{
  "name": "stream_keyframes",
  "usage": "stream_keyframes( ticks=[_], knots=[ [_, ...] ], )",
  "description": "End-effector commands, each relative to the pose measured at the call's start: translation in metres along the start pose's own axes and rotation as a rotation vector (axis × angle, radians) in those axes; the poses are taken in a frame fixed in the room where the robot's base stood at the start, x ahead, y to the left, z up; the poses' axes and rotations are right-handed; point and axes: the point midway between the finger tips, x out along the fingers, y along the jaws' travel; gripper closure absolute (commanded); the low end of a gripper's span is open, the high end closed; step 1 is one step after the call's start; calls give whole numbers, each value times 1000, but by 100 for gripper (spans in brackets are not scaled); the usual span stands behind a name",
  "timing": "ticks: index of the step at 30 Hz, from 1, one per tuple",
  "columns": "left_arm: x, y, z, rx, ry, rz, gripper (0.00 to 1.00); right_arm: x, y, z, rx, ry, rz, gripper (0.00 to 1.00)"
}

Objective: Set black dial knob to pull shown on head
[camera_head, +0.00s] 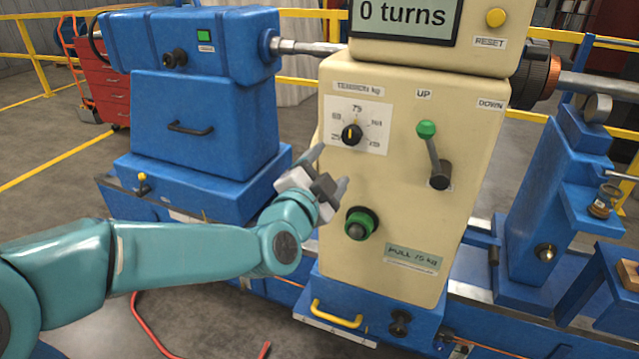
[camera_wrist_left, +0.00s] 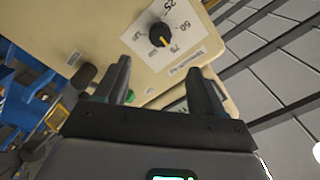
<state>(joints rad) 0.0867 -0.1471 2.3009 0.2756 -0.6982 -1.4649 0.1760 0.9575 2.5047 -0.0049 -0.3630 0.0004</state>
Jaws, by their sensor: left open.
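The black dial knob (camera_head: 352,134) sits on a white scale plate labelled tension kg on the cream cabinet (camera_head: 400,210). Its yellow pointer aims up, near the 75 mark. The knob also shows in the left wrist view (camera_wrist_left: 159,35), ahead of the fingers. A green label (camera_head: 415,258) low on the cabinet reads PULL and what looks like 75 kg. My left gripper (camera_head: 332,165) is open and empty, just below and left of the knob, apart from it. It also shows in the left wrist view (camera_wrist_left: 160,88). My right gripper is not in view.
A display reading 0 turns (camera_head: 405,16) is above. A blue headstock (camera_head: 190,90) stands to the left.

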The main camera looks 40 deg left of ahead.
Motion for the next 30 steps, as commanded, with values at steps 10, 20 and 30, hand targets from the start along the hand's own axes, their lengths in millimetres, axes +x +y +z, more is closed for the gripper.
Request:
stream_keyframes(
  ticks=[10, 20, 30],
  knots=[
    [-35, 0, 0, 1, 1, 1, 31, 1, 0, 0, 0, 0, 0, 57],
    [-34, 0, 0, 1, 0, 1, 31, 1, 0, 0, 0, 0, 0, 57],
    [-19, 42, 19, 23, -50, 92, 31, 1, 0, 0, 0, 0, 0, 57]
  ],
)
